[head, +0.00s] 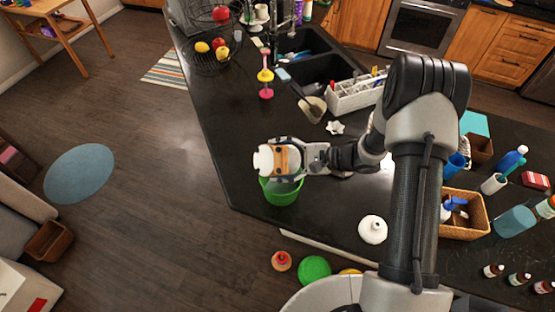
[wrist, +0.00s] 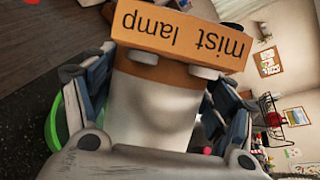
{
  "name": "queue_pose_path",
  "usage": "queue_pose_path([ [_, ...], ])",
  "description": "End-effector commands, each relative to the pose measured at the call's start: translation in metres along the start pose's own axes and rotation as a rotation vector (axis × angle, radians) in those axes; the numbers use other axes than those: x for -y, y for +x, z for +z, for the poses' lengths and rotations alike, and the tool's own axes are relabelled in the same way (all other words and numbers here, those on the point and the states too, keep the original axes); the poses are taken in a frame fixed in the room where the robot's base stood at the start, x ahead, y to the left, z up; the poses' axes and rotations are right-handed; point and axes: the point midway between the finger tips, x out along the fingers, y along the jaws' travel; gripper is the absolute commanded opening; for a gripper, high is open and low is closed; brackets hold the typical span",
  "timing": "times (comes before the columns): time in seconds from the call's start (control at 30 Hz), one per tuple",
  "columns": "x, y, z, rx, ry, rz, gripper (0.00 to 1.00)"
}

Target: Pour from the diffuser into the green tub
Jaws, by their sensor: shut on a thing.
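The diffuser (head: 264,159) is white with an orange part. In the wrist view the diffuser (wrist: 150,110) fills the middle, and its orange block reads "mist lamp" upside down. My gripper (head: 284,158) is shut on it, with a finger on each side of its body. The diffuser is held above the green tub (head: 282,194), which stands near the counter's left edge. Its tilt is hard to tell, and no liquid shows. The diffuser and gripper hide much of the tub's opening. In the wrist view a strip of the green tub (wrist: 58,122) shows behind the left finger.
A white round bottle (head: 372,230) stands right of the tub, near the counter's front edge. A wicker basket (head: 464,222) and several bottles are further right. A white caddy (head: 352,96) stands by the sink. The dark counter (head: 225,135) left of the tub is bare.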

Motion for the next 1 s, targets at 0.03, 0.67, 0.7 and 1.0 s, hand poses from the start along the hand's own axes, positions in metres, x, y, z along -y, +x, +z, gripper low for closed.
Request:
queue_pose_path([
  [0.03,0.001,0.000,0.001,0.001,-0.001,-0.001,0.38],
  [0.67,-0.014,0.024,0.018,-0.283,-0.268,0.119,0.38],
  [0.7,-0.015,0.025,0.018,-0.301,-0.282,0.126,0.38],
  [1.0,-0.004,0.021,0.034,-0.497,-0.465,0.202,0.38],
])
